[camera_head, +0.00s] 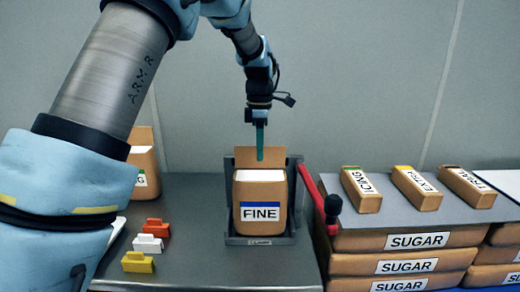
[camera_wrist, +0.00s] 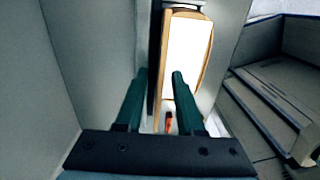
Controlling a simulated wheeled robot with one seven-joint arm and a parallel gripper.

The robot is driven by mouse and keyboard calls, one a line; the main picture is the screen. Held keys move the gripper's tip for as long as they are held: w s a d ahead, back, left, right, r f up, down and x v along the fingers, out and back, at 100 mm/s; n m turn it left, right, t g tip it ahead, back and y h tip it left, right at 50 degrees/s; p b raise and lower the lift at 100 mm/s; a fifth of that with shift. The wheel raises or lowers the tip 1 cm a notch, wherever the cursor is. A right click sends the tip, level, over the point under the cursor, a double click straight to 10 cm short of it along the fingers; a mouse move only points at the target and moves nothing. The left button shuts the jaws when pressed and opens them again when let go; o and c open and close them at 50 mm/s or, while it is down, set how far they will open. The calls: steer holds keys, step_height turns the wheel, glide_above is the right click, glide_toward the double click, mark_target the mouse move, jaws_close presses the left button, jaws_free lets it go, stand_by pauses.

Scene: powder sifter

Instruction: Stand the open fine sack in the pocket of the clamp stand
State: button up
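The fine sack (camera_head: 260,194) is brown, with a white and blue FINE label and an open top showing white contents. It stands upright in the pocket of the grey clamp stand (camera_head: 260,240). Its raised back flap (camera_head: 270,153) stands above the opening. My gripper (camera_head: 260,157) points down at this flap. In the wrist view my gripper (camera_wrist: 161,74) has its two green fingers apart, with the sack's edge and white opening (camera_wrist: 187,50) beyond and between them. I cannot tell whether a finger touches the flap.
A red lever (camera_head: 313,194) with a black knob stands right of the stand. Orange, white and yellow clips (camera_head: 148,244) lie to the left. Another open sack (camera_head: 143,165) is partly behind my arm. SUGAR sacks (camera_head: 405,240) are stacked right, with small labelled packs (camera_head: 416,187) on top.

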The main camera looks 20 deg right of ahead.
steer(key=shift+r, duration=0.1)
step_height(320, 180, up, 12)
steer(key=b, duration=0.2)
steer(key=w+a+f+m, duration=0.1)
steer(key=a+f+m, duration=0.3)
steer(key=a, duration=0.6)
steer(key=w+a+f+m, duration=0.15)
steer(key=a+f, duration=0.35)
steer(key=a, duration=0.6)
steer(key=s+a+f+m+t, duration=0.1)
steer(key=s+a+f+m, duration=0.3)
steer(key=s+a, duration=0.2)
steer(key=s+a+f+m, duration=0.4)
steer(key=s+a, duration=0.3)
steer(key=a, duration=0.2)
steer(key=shift+s+a+f+m+t, duration=0.25)
steer(key=shift+a+f+m+t, duration=0.15)
steer(key=shift+f, duration=0.4)
